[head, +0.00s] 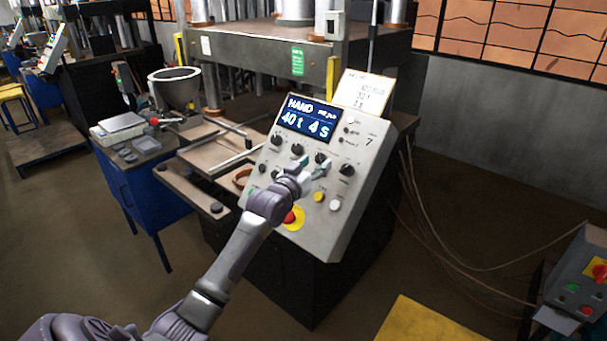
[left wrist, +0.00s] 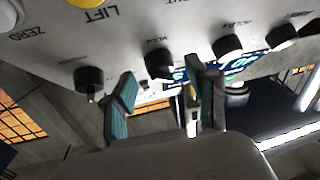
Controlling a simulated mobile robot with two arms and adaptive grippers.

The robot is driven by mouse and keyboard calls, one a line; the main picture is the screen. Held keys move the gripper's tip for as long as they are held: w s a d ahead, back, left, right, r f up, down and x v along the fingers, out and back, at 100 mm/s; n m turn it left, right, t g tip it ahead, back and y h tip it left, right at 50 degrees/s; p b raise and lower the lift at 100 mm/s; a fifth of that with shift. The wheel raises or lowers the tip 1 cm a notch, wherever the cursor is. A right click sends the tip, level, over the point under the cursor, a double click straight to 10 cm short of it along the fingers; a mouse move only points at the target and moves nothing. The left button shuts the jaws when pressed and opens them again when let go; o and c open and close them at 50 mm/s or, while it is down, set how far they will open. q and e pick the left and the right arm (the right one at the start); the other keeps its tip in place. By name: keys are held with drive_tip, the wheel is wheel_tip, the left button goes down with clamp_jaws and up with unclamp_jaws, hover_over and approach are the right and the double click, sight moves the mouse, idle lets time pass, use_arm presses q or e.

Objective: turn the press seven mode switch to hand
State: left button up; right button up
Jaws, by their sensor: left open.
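The press seven panel (head: 322,228) is a sloped light-grey box marked 7. Its blue display (head: 308,121) reads HAND, 40 t, 4 s. A row of black knobs runs below the display. One knob (head: 321,158), also in the left wrist view (left wrist: 158,62), has a small label that seems to read MODE; its pointer direction is unclear. My left gripper (head: 312,167) is open and empty in front of the panel. In the left wrist view its green-padded fingers (left wrist: 163,103) lie to either side of that knob, apparently apart from it. My right gripper is out of view.
A red emergency button (head: 290,217) on yellow, a yellow button (head: 319,197) and a white button (head: 335,205) sit low on the panel. A blue cabinet (head: 160,205) stands left. A second control box (head: 580,275) stands at right. Cables hang to the panel's right.

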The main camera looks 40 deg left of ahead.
use_arm(q)
drive_tip(key=s+d, duration=0.1)
drive_tip(key=s, duration=0.9)
drive_tip(key=shift+s+r, duration=0.15)
drive_tip(key=shift+s, duration=0.1)
